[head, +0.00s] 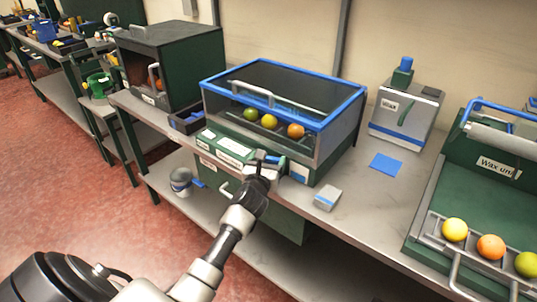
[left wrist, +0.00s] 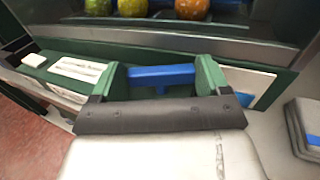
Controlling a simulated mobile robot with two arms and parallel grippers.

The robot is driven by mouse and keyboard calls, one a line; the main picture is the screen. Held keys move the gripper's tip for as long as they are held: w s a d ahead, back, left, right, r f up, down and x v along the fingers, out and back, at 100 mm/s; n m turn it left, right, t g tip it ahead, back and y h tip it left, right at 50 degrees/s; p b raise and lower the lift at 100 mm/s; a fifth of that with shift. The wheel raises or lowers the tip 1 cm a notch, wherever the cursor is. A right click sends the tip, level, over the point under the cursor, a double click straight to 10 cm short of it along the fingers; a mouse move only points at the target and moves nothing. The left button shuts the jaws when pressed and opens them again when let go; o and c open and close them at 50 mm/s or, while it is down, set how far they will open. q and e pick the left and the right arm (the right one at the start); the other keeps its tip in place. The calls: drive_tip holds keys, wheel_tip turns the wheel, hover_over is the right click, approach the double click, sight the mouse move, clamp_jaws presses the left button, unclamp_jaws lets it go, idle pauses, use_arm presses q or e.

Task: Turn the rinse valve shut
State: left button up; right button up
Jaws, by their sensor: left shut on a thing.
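The rinse valve has a blue T-shaped handle (left wrist: 162,75) on the green front of a glass-walled cabinet (head: 310,73) with a blue rim. My left gripper (head: 268,161) is at the cabinet's lower front. In the left wrist view its two green fingers stand on either side of the blue handle, shut on its ends. The handle's bar lies across the picture, roughly along the cabinet front. Its stem is partly hidden by the gripper. My right gripper is in neither view.
In the cabinet sit a green (head: 250,114), a yellow (head: 269,121) and an orange fruit (head: 296,131). A small grey-and-blue box (head: 327,197) lies right of my gripper. A blue cloth (head: 385,163) and a wax machine (head: 497,165) are farther right. A dark open-fronted box (head: 178,50) stands left.

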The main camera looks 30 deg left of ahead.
use_arm(q)
drive_tip(key=h+p, duration=0.1)
drive_tip(key=m+h+p, duration=0.2)
drive_tip(key=shift+a+r+t, duration=0.2)
drive_tip(key=shift+a+t, duration=0.05)
drive_tip(key=shift+t, duration=0.05)
drive_tip(key=shift+a+f+m+h+p, duration=0.15)
drive_tip(key=shift+m+h+p, duration=0.45)
drive_tip(key=shift+m+h, duration=0.8)
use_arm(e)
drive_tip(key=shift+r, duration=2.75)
use_arm(q)
drive_tip(key=shift+h, duration=0.6)
drive_tip(key=o, duration=0.9)
drive_tip(key=s, duration=0.7)
drive_tip(key=s+a, duration=0.1)
drive_tip(key=s, duration=0.2)
drive_tip(key=shift+s+b, duration=0.3)
drive_tip(key=shift+s, duration=0.1)
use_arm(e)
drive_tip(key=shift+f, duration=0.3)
